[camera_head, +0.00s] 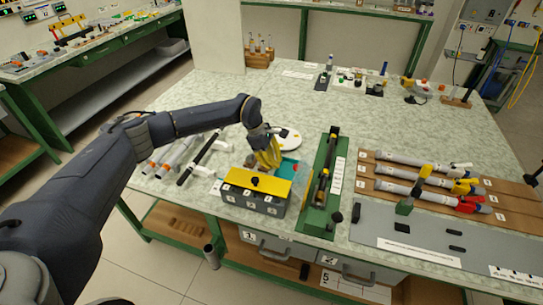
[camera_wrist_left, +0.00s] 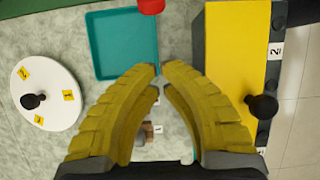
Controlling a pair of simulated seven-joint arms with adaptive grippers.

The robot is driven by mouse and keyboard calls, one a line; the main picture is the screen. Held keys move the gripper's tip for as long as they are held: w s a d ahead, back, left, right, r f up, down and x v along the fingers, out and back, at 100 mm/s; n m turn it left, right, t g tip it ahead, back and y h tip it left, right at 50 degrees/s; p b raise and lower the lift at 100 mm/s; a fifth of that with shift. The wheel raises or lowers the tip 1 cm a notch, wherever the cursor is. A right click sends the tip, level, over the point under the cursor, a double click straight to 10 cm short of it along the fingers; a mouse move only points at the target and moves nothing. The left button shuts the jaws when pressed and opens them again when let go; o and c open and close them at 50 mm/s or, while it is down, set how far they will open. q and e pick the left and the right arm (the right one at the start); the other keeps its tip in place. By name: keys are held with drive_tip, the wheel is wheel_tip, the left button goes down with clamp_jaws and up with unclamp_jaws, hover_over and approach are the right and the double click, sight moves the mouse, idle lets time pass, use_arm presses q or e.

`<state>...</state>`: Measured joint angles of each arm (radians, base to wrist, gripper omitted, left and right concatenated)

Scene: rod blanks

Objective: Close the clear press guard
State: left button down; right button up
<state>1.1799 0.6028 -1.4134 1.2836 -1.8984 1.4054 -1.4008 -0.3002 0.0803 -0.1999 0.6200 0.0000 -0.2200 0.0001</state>
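A long green fixture (camera_head: 322,190) with a dark upright and a black and brass bar along it stands mid-table; it may be the press. I cannot clearly make out a transparent guard or its position. My left gripper (camera_head: 275,163) points down, left of this fixture and behind the yellow-topped box (camera_head: 257,183). In the left wrist view, the yellow fingers of my left gripper (camera_wrist_left: 160,75) almost meet at the tips, with nothing seen between them. The box's yellow lid (camera_wrist_left: 235,50) and black knob are to their right. My right gripper is out of view.
A teal tray (camera_wrist_left: 122,45) and a white disc (camera_wrist_left: 47,100) with a black knob lie near my left gripper. Rods on a rack (camera_head: 190,158) are at left. Wooden boards (camera_head: 372,170) with grey tubes and a grey mat (camera_head: 375,235) are at right. The table's middle back is clear.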

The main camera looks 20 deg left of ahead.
use_arm(q)
drive_tip(key=x, duration=0.4)
drive_tip(key=shift+d+f, duration=0.15)
drive_tip(key=shift+f, duration=0.15)
drive_tip(key=shift+d+r, duration=1.4)
drive_tip(key=shift+d, duration=0.05)
drive_tip(key=shift+a+r, duration=0.1)
drive_tip(key=shift+r, duration=0.1)
drive_tip(key=shift+r+y, duration=0.15)
drive_tip(key=shift+y, duration=0.25)
